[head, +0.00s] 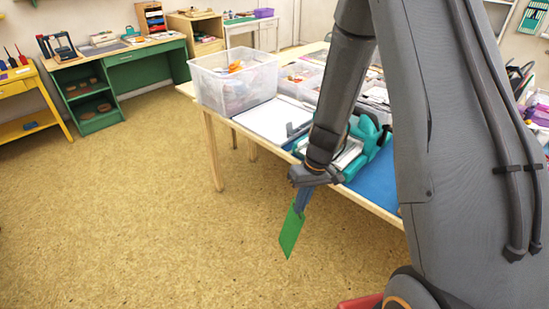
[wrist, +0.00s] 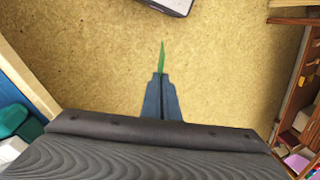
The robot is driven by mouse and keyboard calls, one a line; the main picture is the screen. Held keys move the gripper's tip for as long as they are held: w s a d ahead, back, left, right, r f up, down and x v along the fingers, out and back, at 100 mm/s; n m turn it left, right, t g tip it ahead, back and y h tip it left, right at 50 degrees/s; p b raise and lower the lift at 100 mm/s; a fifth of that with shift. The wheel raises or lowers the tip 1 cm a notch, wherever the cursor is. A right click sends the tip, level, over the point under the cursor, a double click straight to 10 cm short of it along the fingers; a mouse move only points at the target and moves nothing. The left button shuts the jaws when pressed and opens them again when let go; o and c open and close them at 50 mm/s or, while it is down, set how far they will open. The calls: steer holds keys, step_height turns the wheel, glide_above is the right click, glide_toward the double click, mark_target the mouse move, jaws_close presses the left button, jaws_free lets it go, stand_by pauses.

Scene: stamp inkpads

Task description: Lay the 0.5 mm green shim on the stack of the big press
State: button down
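A flat green shim (head: 292,231) hangs down from my gripper (head: 301,203) over the bare floor, in front of the table in the head view. The gripper's blue fingers are shut on one end of it. In the wrist view the shim (wrist: 162,57) shows as a thin green sliver, nearly edge-on, past the fingertips (wrist: 161,80). A teal press (head: 373,148) stands on the table behind my arm, which hides part of it. I cannot make out its stack or tell whether it is the big press.
A wooden table (head: 214,150) carries a clear plastic bin (head: 235,82), a white tray (head: 262,122) and a blue mat (head: 378,182). A green desk (head: 122,72) and a yellow table (head: 45,82) stand at the back left. The floor (head: 130,200) at the left is clear.

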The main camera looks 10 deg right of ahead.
steer(key=s+a+f+n+g+b, duration=0.25)
steer(key=s+n+g, duration=0.25)
steer(key=s+n, duration=0.45)
step_height(320, 180, up, 9)
steer(key=n+t+h+b, duration=0.75)
steer(key=n+h, duration=1.05)
steer(key=n, duration=0.7)
glide_above(296, 222)
steer(key=d, duration=0.4)
steer(key=w+a+r+n+t+b, duration=0.2)
steer(key=w+a+r+n+t, duration=0.3)
steer(key=w+a+t, duration=0.3)
steer(key=shift+w+a+r+n+t+y, duration=0.2)
steer(key=shift+a+n+t+y, duration=0.2)
steer(key=shift+a+n, duration=0.2)
